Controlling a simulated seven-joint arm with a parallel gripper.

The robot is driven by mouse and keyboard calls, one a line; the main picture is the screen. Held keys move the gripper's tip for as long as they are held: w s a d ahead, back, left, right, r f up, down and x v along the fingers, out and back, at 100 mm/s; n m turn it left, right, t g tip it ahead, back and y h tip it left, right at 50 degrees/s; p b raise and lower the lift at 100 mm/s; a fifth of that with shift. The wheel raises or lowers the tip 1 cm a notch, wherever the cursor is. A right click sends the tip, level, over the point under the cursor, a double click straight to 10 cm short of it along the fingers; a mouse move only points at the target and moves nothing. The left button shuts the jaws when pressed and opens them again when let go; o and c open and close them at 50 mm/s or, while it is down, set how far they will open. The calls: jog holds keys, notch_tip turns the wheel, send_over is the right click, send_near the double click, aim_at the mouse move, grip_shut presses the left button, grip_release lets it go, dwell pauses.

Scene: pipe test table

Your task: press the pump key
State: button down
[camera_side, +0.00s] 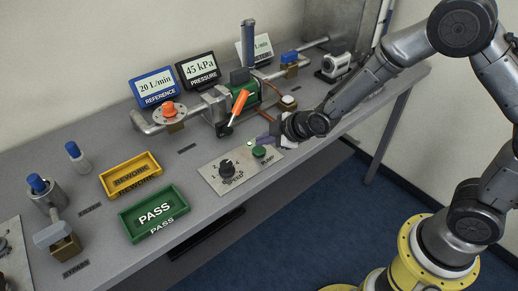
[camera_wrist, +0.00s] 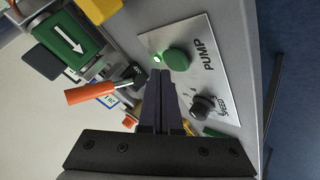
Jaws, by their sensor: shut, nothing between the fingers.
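The pump key is a round green button (camera_side: 259,152) on a pale control panel (camera_side: 215,174), beside the label PUMP. In the wrist view the green button (camera_wrist: 177,61) sits just beyond my fingertips, with a small lit spot at its edge. A black speed knob (camera_side: 226,167) is on the same panel; it also shows in the wrist view (camera_wrist: 203,106). My gripper (camera_side: 266,141) is shut and empty, close to the button on its far right side. In the wrist view its fingertips (camera_wrist: 161,73) lie together near the button. I cannot tell whether they touch it.
An orange-handled lever (camera_side: 238,103) stands on the pipework near the gripper. A green PASS tray (camera_side: 153,214) and a yellow REWORK tray (camera_side: 130,176) lie to the left. Display signs (camera_side: 198,70) stand behind. The table's front edge is near the panel.

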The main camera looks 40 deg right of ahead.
aim_at(263, 151)
jog(key=shift+r, duration=2.5)
